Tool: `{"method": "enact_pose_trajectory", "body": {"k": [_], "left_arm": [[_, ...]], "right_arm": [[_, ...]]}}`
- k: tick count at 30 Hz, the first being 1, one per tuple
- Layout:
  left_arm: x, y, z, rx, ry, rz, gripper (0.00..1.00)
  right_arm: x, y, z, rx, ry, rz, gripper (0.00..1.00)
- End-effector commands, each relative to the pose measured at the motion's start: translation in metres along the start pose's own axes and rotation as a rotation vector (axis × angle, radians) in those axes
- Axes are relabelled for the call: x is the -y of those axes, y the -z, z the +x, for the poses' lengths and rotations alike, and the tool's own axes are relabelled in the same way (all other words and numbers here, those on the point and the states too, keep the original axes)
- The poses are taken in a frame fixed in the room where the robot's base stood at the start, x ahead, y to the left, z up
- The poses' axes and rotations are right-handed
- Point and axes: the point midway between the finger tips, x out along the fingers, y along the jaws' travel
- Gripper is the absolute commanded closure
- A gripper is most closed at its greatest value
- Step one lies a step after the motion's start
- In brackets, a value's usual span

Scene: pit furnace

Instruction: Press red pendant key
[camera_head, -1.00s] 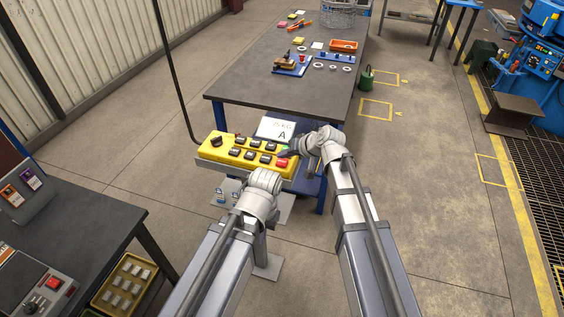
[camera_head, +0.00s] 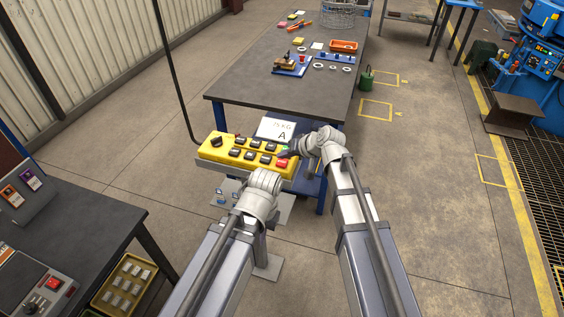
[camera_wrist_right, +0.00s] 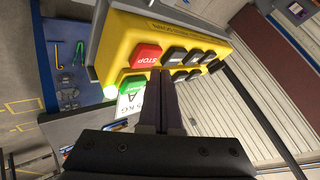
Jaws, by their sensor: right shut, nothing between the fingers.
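The yellow pendant (camera_head: 215,151) hangs from a black cable in front of the table, with rows of black keys. Its red key (camera_head: 282,162) is at the right end, and the green key (camera_head: 285,149) is beside it. In the right wrist view the red key (camera_wrist_right: 146,55) reads STOP, with the green key (camera_wrist_right: 132,85) below it. My right gripper (camera_wrist_right: 160,72) is shut and empty, its tips at the red key's lower right corner in the picture. I cannot tell whether they touch. The head view shows my right gripper (camera_head: 287,154) at the pendant's right end. My left gripper is hidden behind its wrist.
A white card (camera_head: 275,128) marked A stands behind the pendant. The grey worktable (camera_head: 290,95) lies beyond with small parts on it. A dark bench (camera_head: 85,225) is at the left.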

Motion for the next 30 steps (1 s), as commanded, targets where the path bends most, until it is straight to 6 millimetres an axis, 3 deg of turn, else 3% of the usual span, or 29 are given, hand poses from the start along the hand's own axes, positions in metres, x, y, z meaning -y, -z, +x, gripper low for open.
{"method": "enact_pose_trajectory", "body": {"k": [30], "left_arm": [[-0.0008, 0.0005, 0.0082, 0.0, 0.0, 0.0, 1.0]], "right_arm": [[-0.0042, -0.0042, 0.0058, 0.0, 0.0, 0.0, 1.0]]}}
